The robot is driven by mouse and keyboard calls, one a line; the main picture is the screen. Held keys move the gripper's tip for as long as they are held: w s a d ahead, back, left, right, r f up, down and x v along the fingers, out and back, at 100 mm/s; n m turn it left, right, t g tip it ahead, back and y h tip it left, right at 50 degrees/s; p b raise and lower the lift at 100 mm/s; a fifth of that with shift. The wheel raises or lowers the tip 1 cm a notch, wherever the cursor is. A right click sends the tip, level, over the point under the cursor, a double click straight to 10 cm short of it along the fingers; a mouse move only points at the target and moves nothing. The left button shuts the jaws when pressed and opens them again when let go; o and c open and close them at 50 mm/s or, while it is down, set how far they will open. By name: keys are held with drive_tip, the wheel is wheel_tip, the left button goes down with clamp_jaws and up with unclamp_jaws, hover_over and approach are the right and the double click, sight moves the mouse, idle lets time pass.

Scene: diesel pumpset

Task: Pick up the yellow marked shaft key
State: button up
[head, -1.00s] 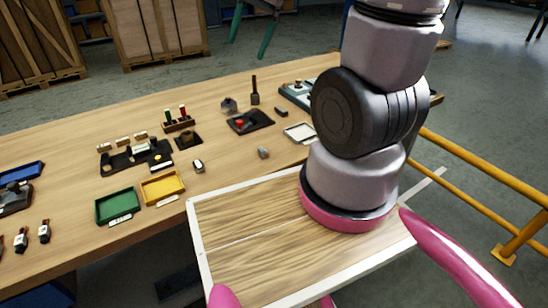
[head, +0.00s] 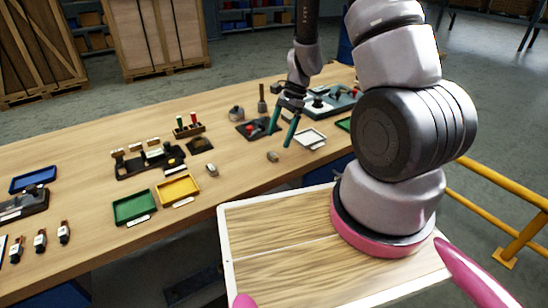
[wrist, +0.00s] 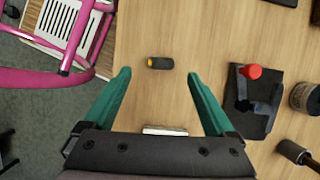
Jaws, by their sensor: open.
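The shaft key, a small dark block with a yellow end (wrist: 160,63), lies on the wooden bench. In the head view it is a small grey block (head: 272,156) towards the bench's front edge, and its yellow mark is hard to see there. My gripper (wrist: 158,74) points down, open and empty, with a green finger on either side. In the wrist view the key appears between and slightly beyond the fingertips. In the head view my gripper (head: 279,138) is above the bench, just above and right of the key, apart from it.
A black plate with a red knob (head: 255,128) stands behind the key. A white tray (head: 310,138) lies to its right. Another small block (head: 211,170), a yellow tray (head: 178,190) and a green tray (head: 134,207) are to the left. Bench around the key is clear.

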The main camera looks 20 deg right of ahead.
sight(273, 154)
drive_tip(key=x, duration=0.6)
drive_tip(key=shift+w+d+f, duration=0.1)
drive_tip(key=shift+w+d, duration=0.1)
clamp_jaws()
